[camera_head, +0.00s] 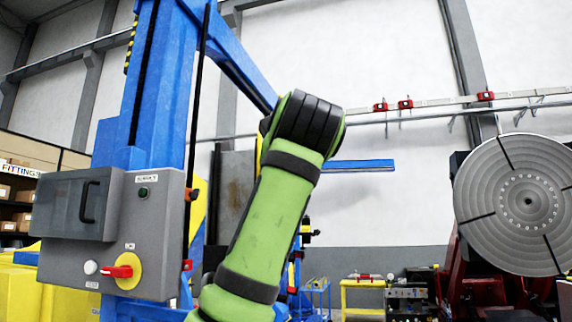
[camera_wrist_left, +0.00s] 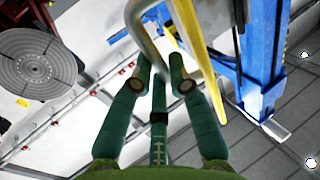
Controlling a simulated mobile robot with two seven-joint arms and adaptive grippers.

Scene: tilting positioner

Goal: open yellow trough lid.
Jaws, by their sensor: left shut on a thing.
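In the head view, a green arm of mine rises through the middle, and no gripper shows. Yellow bodywork (camera_head: 25,295) shows at the lower left; whether it is the trough is unclear. My right gripper is out of view.
A grey control box (camera_head: 150,235) with a red switch stands at the left, by a blue column (camera_head: 160,90). A round slotted faceplate (camera_head: 515,205) stands at the right and also shows in the wrist view (camera_wrist_left: 36,64). A yellow stand (camera_head: 363,283) is farther back.

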